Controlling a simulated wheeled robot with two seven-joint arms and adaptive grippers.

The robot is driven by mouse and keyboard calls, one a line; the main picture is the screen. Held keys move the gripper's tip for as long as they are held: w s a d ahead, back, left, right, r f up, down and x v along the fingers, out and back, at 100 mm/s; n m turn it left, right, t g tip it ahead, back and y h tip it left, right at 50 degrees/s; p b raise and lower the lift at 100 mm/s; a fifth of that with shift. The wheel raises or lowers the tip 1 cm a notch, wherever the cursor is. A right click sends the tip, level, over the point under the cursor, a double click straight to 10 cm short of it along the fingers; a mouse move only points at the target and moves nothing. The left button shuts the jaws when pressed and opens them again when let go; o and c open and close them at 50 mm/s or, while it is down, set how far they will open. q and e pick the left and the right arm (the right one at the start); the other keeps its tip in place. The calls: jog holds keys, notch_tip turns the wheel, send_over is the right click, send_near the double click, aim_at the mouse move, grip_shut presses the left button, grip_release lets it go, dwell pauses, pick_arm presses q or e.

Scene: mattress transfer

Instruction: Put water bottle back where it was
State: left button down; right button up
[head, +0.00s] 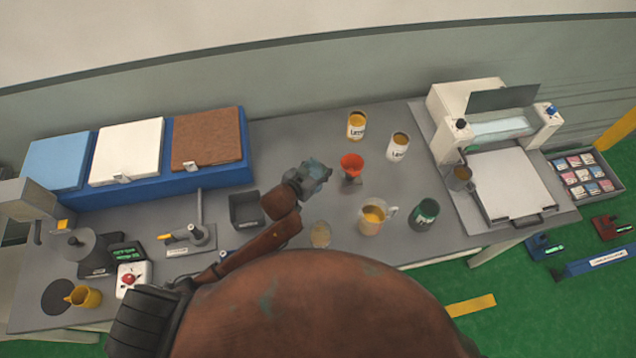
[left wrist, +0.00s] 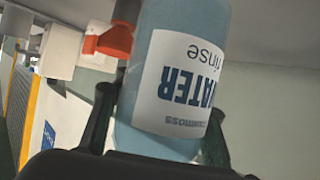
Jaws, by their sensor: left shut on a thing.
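The water bottle (left wrist: 180,85) is light blue with a white label reading "WATER rinse". It fills the middle of the left wrist view, and its label appears upside down there. My left gripper (head: 314,178) is shut on it, with dark fingers on both sides of the bottle. The bottle is mostly hidden there, with only a bluish part visible. I cannot tell whether it touches the bench. My right gripper is not in view.
The grey bench (head: 300,147) also holds two labelled cans (head: 357,124) (head: 398,146), a yellow-filled pitcher (head: 373,217), a green can (head: 425,213), and a dark bin (head: 246,209). A white machine (head: 468,118) stands right; blue, white and brown panels stand left.

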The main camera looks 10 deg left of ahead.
pick_arm(q)
jog(key=shift+f, duration=3.6)
jog(key=shift+f, duration=0.1)
jog(key=c, duration=1.1)
grip_release()
jog(key=shift+s+r, duration=0.15)
jog(key=shift+r, duration=0.05)
jog(key=v, duration=1.1)
jog(key=shift+s+r, duration=0.15)
jog(key=shift+s, duration=0.2)
jog(key=shift+a, duration=0.15)
